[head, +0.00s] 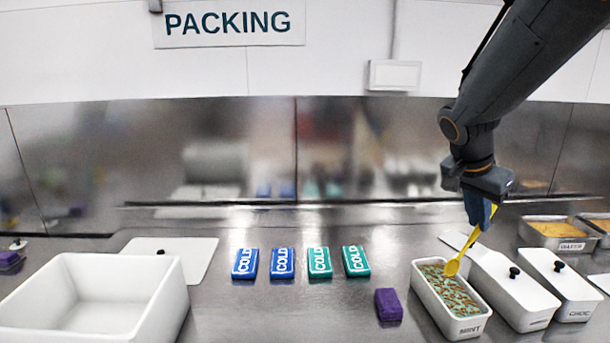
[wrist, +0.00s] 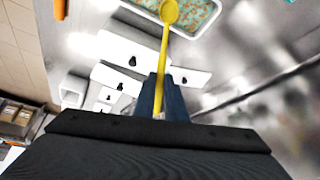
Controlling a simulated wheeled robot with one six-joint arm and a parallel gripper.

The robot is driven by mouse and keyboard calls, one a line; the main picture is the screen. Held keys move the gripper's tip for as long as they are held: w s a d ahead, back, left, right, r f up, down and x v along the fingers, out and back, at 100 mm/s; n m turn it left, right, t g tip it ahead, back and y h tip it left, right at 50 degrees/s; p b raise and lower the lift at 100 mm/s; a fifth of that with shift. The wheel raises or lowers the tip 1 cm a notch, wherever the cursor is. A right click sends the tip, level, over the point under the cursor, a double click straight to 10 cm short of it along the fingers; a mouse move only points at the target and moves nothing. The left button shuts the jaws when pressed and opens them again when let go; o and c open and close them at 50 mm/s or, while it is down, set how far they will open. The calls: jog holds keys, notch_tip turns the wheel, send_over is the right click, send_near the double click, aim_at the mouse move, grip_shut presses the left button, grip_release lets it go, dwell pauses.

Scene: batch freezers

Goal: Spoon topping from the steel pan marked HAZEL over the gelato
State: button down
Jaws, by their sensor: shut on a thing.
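My gripper (head: 482,214) is shut on the handle of a yellow spoon (head: 453,266). The spoon slants down left, its bowl over the open white tub marked MINT (head: 452,327). I cannot tell if the bowl touches the gelato (head: 447,286), which is green with brown flecks. The wrist view also shows the spoon (wrist: 169,12) in the blue fingers (wrist: 161,97), with no topping visible on it. A steel pan marked WAFER (head: 557,244) stands at the right. Another steel pan (head: 602,240) is cut off by the right edge. No HAZEL mark is readable.
Lidded white tubs, one marked CHOC (head: 578,308), stand right of the open tub. A purple block (head: 388,305) lies to its left. Several COLD packs (head: 320,262) lie mid-counter. A large white bin (head: 150,310) and a white board (head: 190,255) are at left.

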jog(key=shift+w+d+f+g+y+p, duration=0.25)
jog(key=shift+d+y+p, duration=0.2)
jog(key=shift+p, duration=1.05)
jog(key=shift+w+d+f+g+y+p, duration=0.1)
jog(key=shift+d+f+g+y+p, duration=0.25)
jog(key=shift+p, duration=1.15)
jog(key=shift+w+d+f+y+p, duration=0.2)
jog(key=shift+d+y+p, duration=0.25)
jog(key=shift+p, duration=0.3)
jog(key=shift+w+d+f+g+y+p, duration=0.3)
jog(key=shift+d+f+y+p, duration=0.15)
jog(key=shift+f+y+p, duration=0.1)
jog(key=shift+w+d+f+g+y+p, duration=0.15)
jog(key=shift+d+f+g+y+p, duration=0.15)
jog(key=shift+d+f+y+p, duration=0.15)
jog(key=shift+s, duration=0.1)
